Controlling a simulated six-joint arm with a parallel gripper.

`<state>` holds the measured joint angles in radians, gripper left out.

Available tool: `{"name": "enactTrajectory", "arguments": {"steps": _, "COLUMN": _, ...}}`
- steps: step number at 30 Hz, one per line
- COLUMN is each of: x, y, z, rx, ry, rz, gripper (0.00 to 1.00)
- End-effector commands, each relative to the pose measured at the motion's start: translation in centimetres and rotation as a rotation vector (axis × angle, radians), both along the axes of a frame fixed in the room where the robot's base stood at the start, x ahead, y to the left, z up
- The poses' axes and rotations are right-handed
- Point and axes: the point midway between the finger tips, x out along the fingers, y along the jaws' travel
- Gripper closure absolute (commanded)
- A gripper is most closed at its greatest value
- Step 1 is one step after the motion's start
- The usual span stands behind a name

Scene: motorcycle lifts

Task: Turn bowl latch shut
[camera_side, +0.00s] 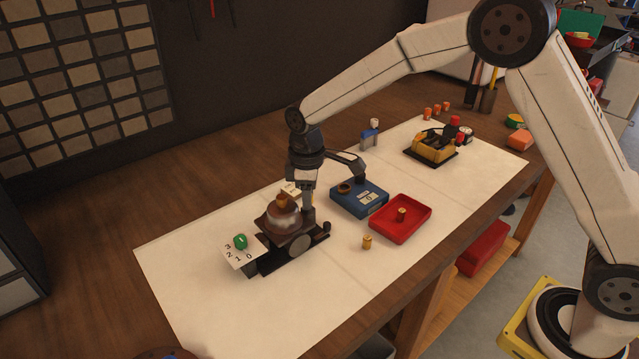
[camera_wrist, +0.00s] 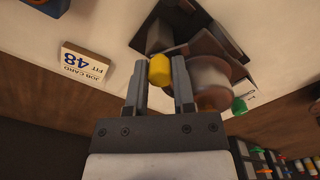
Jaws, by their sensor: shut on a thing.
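A carburettor-like unit with a cloudy bowl (camera_side: 283,218) and a brass-coloured top stands on a black fixture (camera_side: 262,266) at the near left of the white mat. The bowl also shows in the wrist view (camera_wrist: 207,77), right of my fingers. My gripper (camera_side: 308,207) points down at the unit's back right side. In the wrist view my gripper (camera_wrist: 159,75) is shut on a yellow knob (camera_wrist: 160,70), apparently the bowl latch, between its fingertips. The knob is hidden in the side view, and its turn angle cannot be told.
A green knob (camera_side: 240,241) sits by a numbered plate at the unit's left. A blue box (camera_side: 346,201) and a red tray (camera_side: 385,233) stand to the right. A loose brass piece (camera_side: 367,242) lies in front. The mat's near left is clear.

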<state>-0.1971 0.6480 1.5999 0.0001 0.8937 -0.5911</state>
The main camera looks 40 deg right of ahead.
Motion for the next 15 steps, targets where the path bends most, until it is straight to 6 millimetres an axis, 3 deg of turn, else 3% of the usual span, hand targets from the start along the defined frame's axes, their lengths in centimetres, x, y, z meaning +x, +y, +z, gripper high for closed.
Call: {"name": "enactTrajectory", "arguments": {"steps": 15, "x": 0.02, "y": 0.01, "z": 0.05, "rx": 0.0, "ry": -0.001, "rz": -0.489, "gripper": 1.0}}
